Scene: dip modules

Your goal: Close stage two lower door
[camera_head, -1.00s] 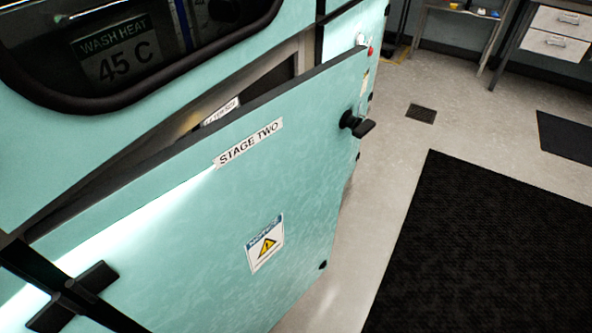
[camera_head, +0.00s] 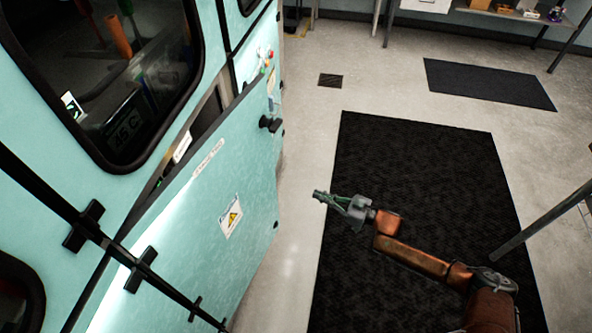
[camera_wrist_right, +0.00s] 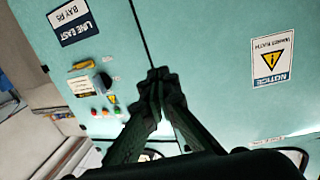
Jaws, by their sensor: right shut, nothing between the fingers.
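The stage two lower door (camera_head: 215,230) is a teal panel in the head view, left of centre. It stands ajar, with a dark gap along its top edge. It carries a STAGE TWO label (camera_head: 208,157), a warning sticker (camera_head: 231,215) and a black handle (camera_head: 270,124) near its far top corner. My right gripper (camera_head: 318,195) is shut and empty, to the right of the door and apart from it, over the floor near the mat. In the right wrist view the shut fingers (camera_wrist_right: 158,78) point towards teal panels. My left gripper is not in view.
A black mat (camera_head: 420,190) covers the floor under my right arm. A smaller mat (camera_head: 490,84) and a floor drain (camera_head: 330,80) lie farther back. A teal cabinet with a dark window (camera_head: 110,80) stands at left. A metal leg (camera_head: 545,220) crosses at right.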

